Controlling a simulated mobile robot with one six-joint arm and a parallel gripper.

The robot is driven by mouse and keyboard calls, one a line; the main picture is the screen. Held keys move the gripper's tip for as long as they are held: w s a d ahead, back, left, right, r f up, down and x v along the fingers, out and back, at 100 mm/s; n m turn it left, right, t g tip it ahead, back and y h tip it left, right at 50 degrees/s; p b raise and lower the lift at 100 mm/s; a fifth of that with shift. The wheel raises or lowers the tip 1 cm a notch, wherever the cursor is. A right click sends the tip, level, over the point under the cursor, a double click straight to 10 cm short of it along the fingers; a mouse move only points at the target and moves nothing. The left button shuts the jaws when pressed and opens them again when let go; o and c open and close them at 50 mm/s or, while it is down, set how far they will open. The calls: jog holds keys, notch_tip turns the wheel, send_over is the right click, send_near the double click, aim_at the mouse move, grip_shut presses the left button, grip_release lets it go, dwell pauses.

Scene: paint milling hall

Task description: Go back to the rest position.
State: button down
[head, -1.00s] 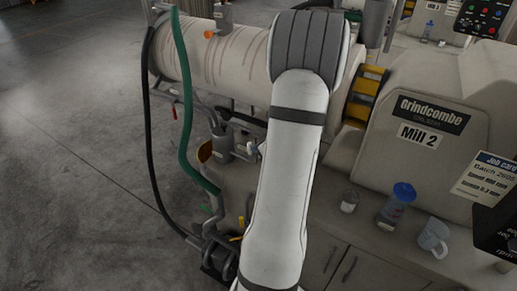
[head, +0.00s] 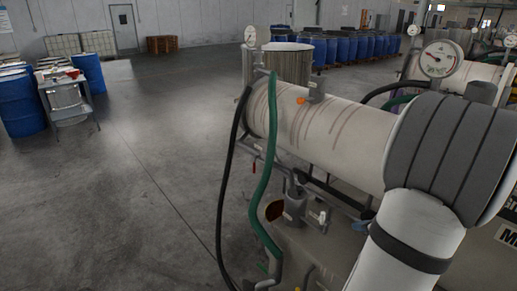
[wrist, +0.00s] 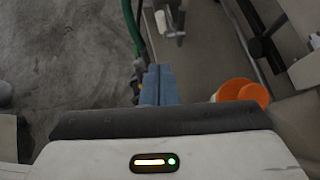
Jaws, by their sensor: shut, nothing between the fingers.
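My gripper (wrist: 158,84) shows in the wrist view as two blue-grey fingers pressed together, with nothing between them. It points over the side of the mill, near a grey pipe fitting (wrist: 177,24) and the green hose (wrist: 134,25). In the head view my arm fills the right side, and the gripper is outside that picture. The mill's white cylinder (head: 335,132) with reddish streaks lies to the left of my arm.
The green hose (head: 266,185) and black hose (head: 225,185) hang at the mill's end. An orange round thing (wrist: 240,91) is right of my fingers. Open concrete floor (head: 130,190) lies left. Blue drums (head: 22,103) and a small table (head: 66,98) stand farther off.

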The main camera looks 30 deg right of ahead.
jog(key=w+a+r+n+g+y, duration=0.2)
jog(key=w+a+n, duration=0.1)
jog(key=a+n, duration=0.55)
jog(key=w+a+r+n+g+y, duration=0.1)
jog(key=w+a+r+n+g, duration=0.15)
jog(key=a+n, duration=0.65)
jog(key=s+a+r+n+g+h, duration=0.1)
jog(key=s+a+n, duration=0.3)
jog(key=a+n, duration=0.4)
jog(key=s+a+r+n+g+h, duration=0.1)
jog(key=s+a+n, duration=0.3)
jog(key=a+n, duration=0.5)
jog(key=shift+a+r+n+h, duration=0.3)
jog(key=shift+r+n+h, duration=0.15)
jog(key=shift+r+h, duration=0.4)
